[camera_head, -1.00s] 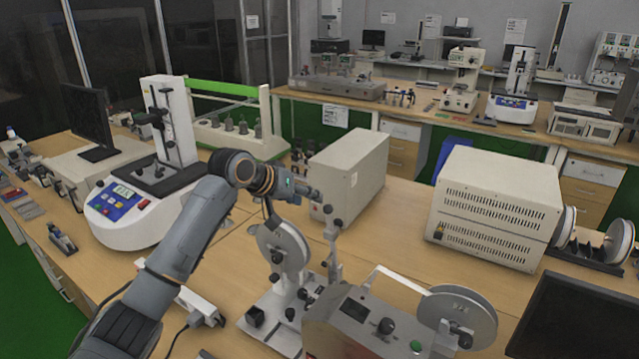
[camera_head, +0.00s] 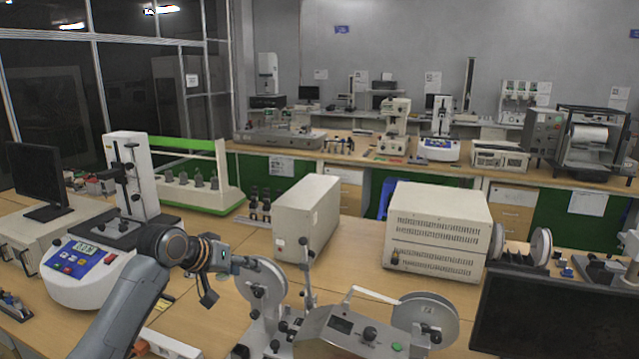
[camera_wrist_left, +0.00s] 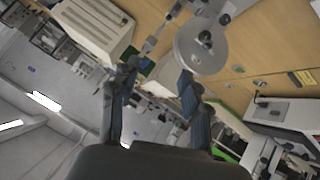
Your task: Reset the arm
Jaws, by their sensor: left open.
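My left arm comes in from the lower left in the head view. Its gripper (camera_head: 216,277) is above the wooden bench, between the white tester with a blue panel and the machine with round discs. In the left wrist view the gripper's two dark fingers (camera_wrist_left: 160,85) stand wide apart with nothing between them. A grey disc (camera_wrist_left: 201,45) shows just beyond the right finger; I cannot tell how close it is. My right gripper is in neither view.
A white tester (camera_head: 85,270) stands left of my arm. A disc machine (camera_head: 340,325), a tall grey box (camera_head: 308,215) and a vented cream box (camera_head: 437,232) stand to the right. A dark monitor (camera_head: 560,315) fills the lower right. Some bare bench lies between them.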

